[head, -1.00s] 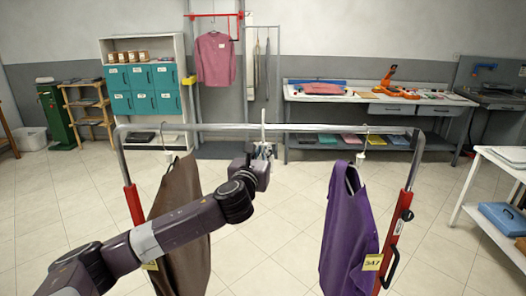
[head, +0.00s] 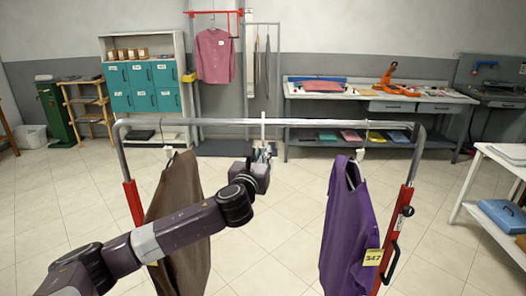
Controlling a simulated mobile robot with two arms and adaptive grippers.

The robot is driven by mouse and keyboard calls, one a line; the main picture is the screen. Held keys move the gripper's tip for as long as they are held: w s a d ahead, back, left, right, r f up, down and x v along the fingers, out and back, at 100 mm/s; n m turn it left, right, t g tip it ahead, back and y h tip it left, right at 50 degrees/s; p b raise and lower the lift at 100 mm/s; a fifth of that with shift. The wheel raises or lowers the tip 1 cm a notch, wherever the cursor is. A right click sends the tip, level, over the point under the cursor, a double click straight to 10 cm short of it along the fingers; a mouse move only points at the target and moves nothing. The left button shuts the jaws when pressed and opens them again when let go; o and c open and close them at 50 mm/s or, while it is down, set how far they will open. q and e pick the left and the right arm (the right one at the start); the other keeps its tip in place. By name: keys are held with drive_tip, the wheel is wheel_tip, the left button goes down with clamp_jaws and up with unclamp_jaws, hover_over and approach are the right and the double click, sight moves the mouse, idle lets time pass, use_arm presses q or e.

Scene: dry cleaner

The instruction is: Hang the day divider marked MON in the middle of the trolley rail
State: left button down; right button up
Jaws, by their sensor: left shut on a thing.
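The trolley rail (head: 325,123) runs across the middle of the head view between two uprights with red lower parts. My left gripper (head: 263,150) is at the middle of the rail, just below it in the picture. It is shut on a thin white piece, the day divider (head: 263,122), seen nearly edge-on. The divider crosses the rail line and its top stands a little above it. Its marking cannot be read, and I cannot tell whether it rests on the rail. My right gripper is not in view.
A brown garment (head: 180,225) hangs at the rail's left, partly behind my left arm. A purple garment (head: 348,230) with a yellow tag (head: 373,257) hangs at the right. The rail between them is clear apart from the divider. A white table (head: 505,185) stands at the right.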

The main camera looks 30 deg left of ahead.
use_arm(q)
drive_tip(key=shift+f, duration=0.35)
drive_tip(key=shift+f, duration=0.2)
idle(0.5)
drive_tip(key=c, duration=2)
unclamp_jaws()
drive_tip(key=shift+o, duration=0.2)
drive_tip(key=v, duration=1.2)
